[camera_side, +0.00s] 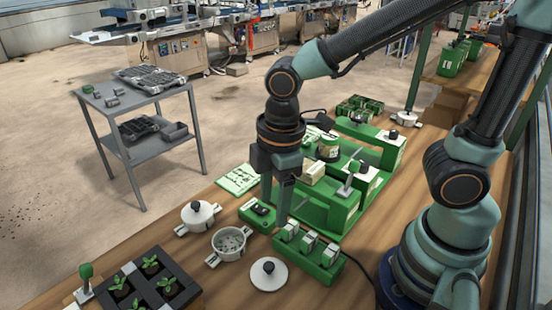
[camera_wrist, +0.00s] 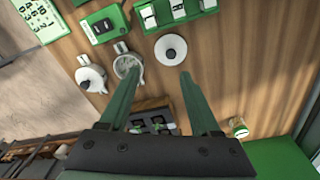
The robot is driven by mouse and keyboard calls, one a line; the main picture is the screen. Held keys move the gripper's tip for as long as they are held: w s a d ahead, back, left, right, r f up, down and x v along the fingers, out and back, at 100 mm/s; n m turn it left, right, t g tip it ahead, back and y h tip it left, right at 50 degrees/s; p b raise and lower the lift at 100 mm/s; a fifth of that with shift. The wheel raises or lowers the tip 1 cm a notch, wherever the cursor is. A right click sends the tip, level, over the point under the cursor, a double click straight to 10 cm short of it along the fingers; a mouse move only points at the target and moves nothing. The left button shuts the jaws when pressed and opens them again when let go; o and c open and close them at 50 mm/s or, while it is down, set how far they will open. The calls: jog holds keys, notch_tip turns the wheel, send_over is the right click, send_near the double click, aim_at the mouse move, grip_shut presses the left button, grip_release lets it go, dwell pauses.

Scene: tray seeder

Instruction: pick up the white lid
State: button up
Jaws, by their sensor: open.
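The white lid (camera_side: 261,281) is a flat round disc with a dark knob, lying on the wooden table near its front edge. In the wrist view the lid (camera_wrist: 162,55) shows whole, just beyond my fingertips and nearer the right one. My gripper (camera_side: 282,218) points down, with its fingers apart and nothing between them. In the wrist view my gripper (camera_wrist: 156,78) shows both green fingers spread. In the side view it hangs behind the lid, apart from it. An open white pot (camera_side: 231,257) with grey contents stands left of the lid.
A white pot with its lid on (camera_side: 198,223) stands beyond the open pot. A green switch box (camera_side: 329,273) is close to the lid's right. A black seedling tray (camera_side: 190,293) is at the front left. Bare wood lies in front of the lid.

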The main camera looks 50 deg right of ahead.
jog(key=s+a+f+n, duration=0.1)
jog(key=a+f+n, duration=0.1)
send_over(270, 265)
jog(key=shift+n+g, duration=0.3)
jog(key=shift+g, duration=0.1)
jog(key=f, duration=0.6)
jog(key=shift+s+d+f, duration=0.1)
jog(key=shift+s+f, duration=0.15)
jog(key=shift+f, duration=0.15)
jog(key=shift+w+f, duration=0.15)
jog(key=shift+f, duration=1.2)
jog(key=shift+w+f, duration=0.15)
jog(key=shift+f, duration=1.15)
grip_shut()
